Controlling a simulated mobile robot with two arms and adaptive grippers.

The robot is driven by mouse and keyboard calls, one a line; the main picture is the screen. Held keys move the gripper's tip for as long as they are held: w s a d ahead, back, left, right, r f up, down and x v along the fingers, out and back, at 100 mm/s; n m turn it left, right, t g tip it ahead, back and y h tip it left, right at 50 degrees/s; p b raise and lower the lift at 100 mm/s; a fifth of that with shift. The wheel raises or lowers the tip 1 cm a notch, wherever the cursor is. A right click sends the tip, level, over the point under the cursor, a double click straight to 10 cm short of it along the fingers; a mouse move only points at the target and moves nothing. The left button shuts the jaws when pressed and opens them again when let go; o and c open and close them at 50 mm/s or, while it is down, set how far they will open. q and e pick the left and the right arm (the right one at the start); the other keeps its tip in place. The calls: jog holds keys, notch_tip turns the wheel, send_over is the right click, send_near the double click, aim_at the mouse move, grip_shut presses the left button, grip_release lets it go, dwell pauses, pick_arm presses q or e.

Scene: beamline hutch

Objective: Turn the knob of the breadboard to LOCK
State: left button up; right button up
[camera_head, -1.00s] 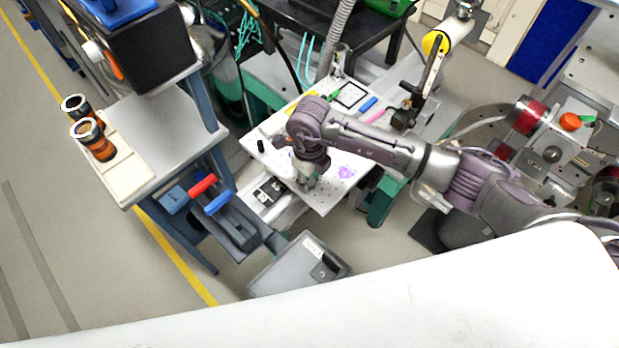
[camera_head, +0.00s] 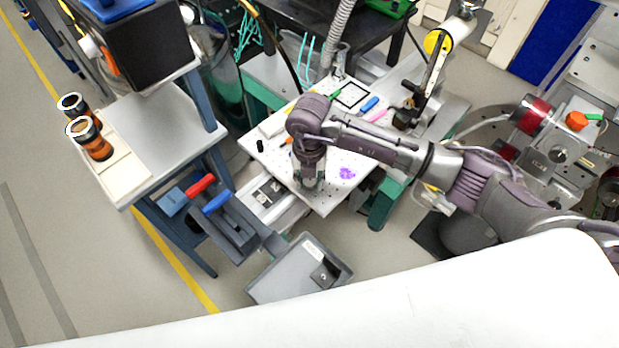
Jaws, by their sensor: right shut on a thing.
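The breadboard (camera_head: 330,202) is a white perforated plate in the middle of the view, with small things lying on it. My right arm reaches over it from the right. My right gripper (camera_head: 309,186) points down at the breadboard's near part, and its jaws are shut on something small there. The gripper hides what it holds, so the knob and its position cannot be made out. My left gripper is not in view.
On the breadboard are a black-framed square (camera_head: 350,94), a blue piece (camera_head: 369,104) and a black cylinder (camera_head: 260,146). A side table (camera_head: 165,125) with two orange-black cylinders (camera_head: 95,145) stands left. A grey bin (camera_head: 270,285) sits in front. A red-and-grey apparatus (camera_head: 560,155) stands right.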

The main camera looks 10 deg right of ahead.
aim_at(309, 182)
jog(key=shift+m, duration=2.2)
jog(key=o, duration=1.2)
jog(key=shift+c, duration=0.2)
notch_tip(309, 182, up, 12)
